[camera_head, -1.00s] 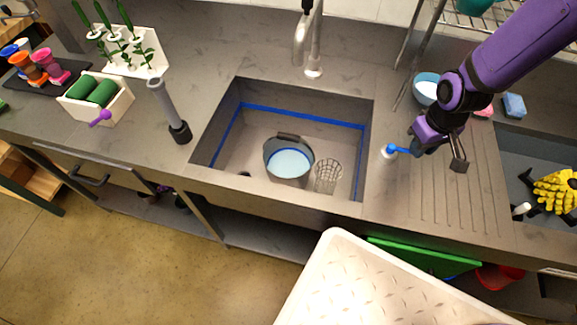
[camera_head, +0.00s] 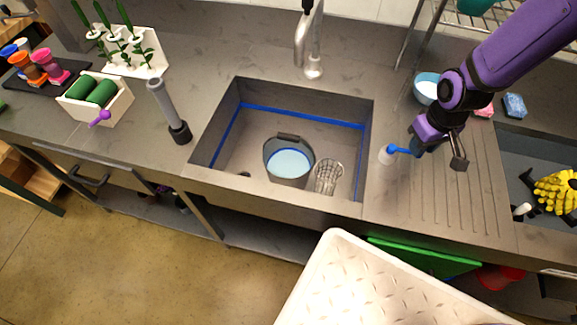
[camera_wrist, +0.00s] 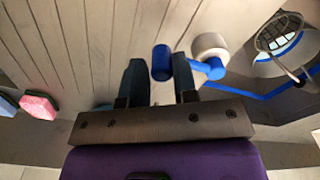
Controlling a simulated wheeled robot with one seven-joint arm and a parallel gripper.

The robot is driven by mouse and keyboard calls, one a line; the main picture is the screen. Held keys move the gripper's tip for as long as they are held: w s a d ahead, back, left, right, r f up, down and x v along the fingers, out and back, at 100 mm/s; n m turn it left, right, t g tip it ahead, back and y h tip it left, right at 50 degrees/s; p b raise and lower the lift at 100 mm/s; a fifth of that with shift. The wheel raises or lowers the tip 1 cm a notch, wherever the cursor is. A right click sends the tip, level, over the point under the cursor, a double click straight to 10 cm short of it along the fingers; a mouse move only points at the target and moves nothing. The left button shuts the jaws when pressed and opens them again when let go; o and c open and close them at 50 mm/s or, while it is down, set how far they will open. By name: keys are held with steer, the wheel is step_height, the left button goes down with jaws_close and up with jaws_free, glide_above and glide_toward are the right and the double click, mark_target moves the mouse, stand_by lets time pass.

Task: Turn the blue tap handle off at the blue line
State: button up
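The tap's white round base (camera_head: 386,155) stands on the counter just right of the sink, with its blue handle (camera_head: 402,150) pointing right toward my gripper (camera_head: 438,157). In the wrist view my gripper (camera_wrist: 158,80) has its two dark fingers apart. The upright end of the blue handle (camera_wrist: 162,62) shows in the gap between them; I cannot tell whether they touch it. A blue line (camera_head: 300,115) runs around the inner walls of the sink (camera_head: 235,135). A dark bucket (camera_head: 288,168) with pale blue water stands in the sink, below the line.
A wire basket (camera_head: 328,177) is beside the bucket. The grey faucet (camera_head: 309,50) rises behind the sink. A light blue bowl (camera_head: 427,85), a pink sponge (camera_head: 484,109) and a blue sponge (camera_head: 515,105) lie near my arm. The ribbed drainboard (camera_head: 455,205) is clear in front.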

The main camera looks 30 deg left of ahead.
steer(key=o, duration=0.3)
steer(key=shift+w+d, duration=0.1)
steer(key=shift+s, duration=0.2)
steer(key=shift+r, duration=3.7)
